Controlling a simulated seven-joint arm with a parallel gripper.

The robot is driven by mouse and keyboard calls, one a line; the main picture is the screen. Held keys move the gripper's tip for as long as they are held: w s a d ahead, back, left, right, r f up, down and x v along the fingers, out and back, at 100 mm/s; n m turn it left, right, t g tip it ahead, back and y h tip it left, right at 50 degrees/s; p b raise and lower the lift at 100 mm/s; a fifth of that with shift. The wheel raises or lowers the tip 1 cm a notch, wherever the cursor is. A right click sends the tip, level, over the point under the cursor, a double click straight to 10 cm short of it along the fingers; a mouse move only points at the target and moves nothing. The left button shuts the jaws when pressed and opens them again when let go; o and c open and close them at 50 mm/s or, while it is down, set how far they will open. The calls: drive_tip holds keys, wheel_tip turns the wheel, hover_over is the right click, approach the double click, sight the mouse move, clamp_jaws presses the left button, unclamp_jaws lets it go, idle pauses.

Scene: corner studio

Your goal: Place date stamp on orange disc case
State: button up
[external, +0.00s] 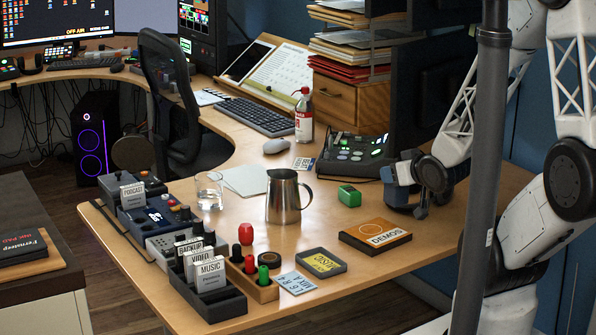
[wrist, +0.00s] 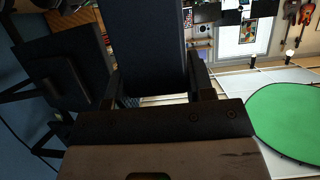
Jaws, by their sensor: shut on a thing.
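The orange disc case (external: 376,236), labelled DEMOS, lies flat on the front right of the desk with its top bare. My gripper (external: 416,188) is to the right of and beyond the case. It is shut on a dark blue-grey block (external: 397,190), which looks like the date stamp. In the wrist view this dark block (wrist: 155,45) sits between the two fingers of my gripper (wrist: 153,78). Its far end is cut off by the frame. I cannot tell whether the block touches the desk. The case is not seen in the wrist view.
A small green box (external: 349,195) and a steel jug (external: 283,197) stand left of my gripper. A control panel (external: 352,155) is behind. Bare desk (external: 330,222) lies between jug and case.

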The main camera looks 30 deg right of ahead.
sight(397, 206)
drive_tip(key=s+a+f, duration=0.2)
drive_tip(key=s+f, duration=0.3)
drive_tip(key=s, duration=0.5)
drive_tip(key=shift+s, duration=0.2)
drive_tip(key=shift+w+d+f, duration=0.15)
drive_tip(key=shift+w, duration=1.25)
drive_tip(key=w+d+f, duration=0.1)
drive_tip(key=w, duration=1.1)
drive_tip(key=shift+d, duration=0.2)
idle(0.3)
drive_tip(key=shift+w, duration=0.25)
drive_tip(key=shift+w+f, duration=0.15)
drive_tip(key=shift+f, duration=0.8)
drive_tip(key=shift+w+f, duration=0.15)
drive_tip(key=shift+f, duration=0.75)
drive_tip(key=shift+f, duration=0.15)
drive_tip(key=o, duration=1)
